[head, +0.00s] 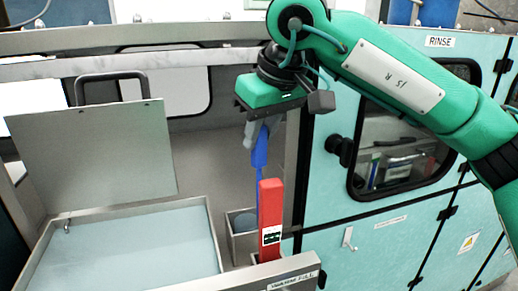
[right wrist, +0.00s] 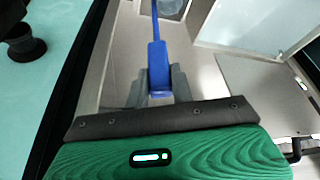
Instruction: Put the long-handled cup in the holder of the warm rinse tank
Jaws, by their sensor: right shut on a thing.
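My right gripper (head: 262,132) is shut on the upper end of the blue handle (head: 260,150) of the long-handled cup. The handle hangs down and passes behind a red upright bar (head: 270,205). In the right wrist view the fingers (right wrist: 157,88) clasp the blue handle (right wrist: 157,60), which narrows and runs away toward the top edge. I cannot make out the cup end clearly. An open grey box-like holder (head: 243,240) sits behind and left of the red bar. Whether the cup is in it, I cannot tell. My left gripper is not in view.
A tank with pale liquid (head: 150,245) lies at left, its grey lid (head: 95,155) raised. A turquoise cabinet (head: 390,235) with a dark window and black knob (head: 340,150) stands close right of the gripper. A labelled metal rail (head: 250,278) runs in front.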

